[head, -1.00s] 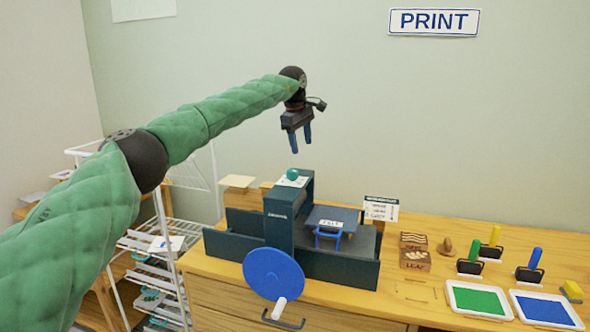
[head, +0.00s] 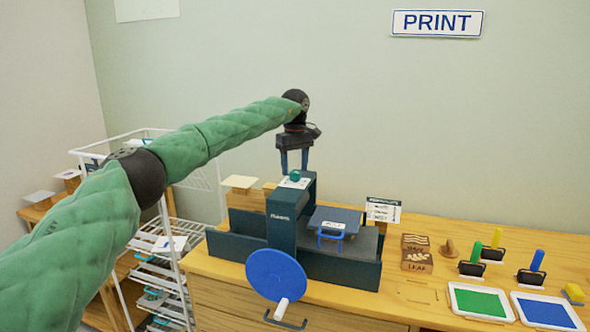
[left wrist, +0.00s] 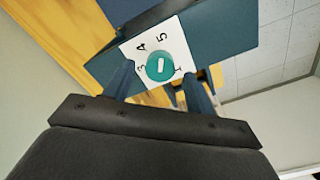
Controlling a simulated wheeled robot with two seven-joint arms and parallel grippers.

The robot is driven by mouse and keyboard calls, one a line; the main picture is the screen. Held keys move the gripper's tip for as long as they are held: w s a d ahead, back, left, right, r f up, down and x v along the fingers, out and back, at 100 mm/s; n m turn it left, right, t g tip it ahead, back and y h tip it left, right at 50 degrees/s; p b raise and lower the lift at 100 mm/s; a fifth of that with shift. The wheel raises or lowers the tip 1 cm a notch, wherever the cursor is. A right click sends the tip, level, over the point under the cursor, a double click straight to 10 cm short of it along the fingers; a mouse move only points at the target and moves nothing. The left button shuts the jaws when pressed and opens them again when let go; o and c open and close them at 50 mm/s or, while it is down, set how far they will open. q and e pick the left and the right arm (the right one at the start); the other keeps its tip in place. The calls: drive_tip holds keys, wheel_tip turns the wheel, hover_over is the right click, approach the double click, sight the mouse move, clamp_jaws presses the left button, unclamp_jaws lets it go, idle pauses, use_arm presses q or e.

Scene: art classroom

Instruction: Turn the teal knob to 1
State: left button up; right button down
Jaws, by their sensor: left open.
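The teal knob (head: 295,175) sits on a white dial plate on top of the dark press (head: 281,215). In the left wrist view the knob (left wrist: 161,66) has a white pointer mark, and the plate (left wrist: 137,50) shows the numbers 3, 4, 5 and what looks like a 1 partly covered by a finger. The mark lies between the fingers, but I cannot tell which number it indicates. My left gripper (head: 294,160) points down just above the knob, open, with its blue fingers on either side of it and apart from it. My right gripper is not in view.
A blue hand wheel (head: 276,274) stands at the press's front. A small sign (head: 383,210) stands behind the press. Stamps, a green ink pad (head: 478,301) and a blue ink pad (head: 545,311) lie to the right. A white wire rack (head: 165,245) stands at the left.

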use_arm(q)
drive_tip(key=shift+f, duration=0.95)
drive_tip(key=c, duration=1)
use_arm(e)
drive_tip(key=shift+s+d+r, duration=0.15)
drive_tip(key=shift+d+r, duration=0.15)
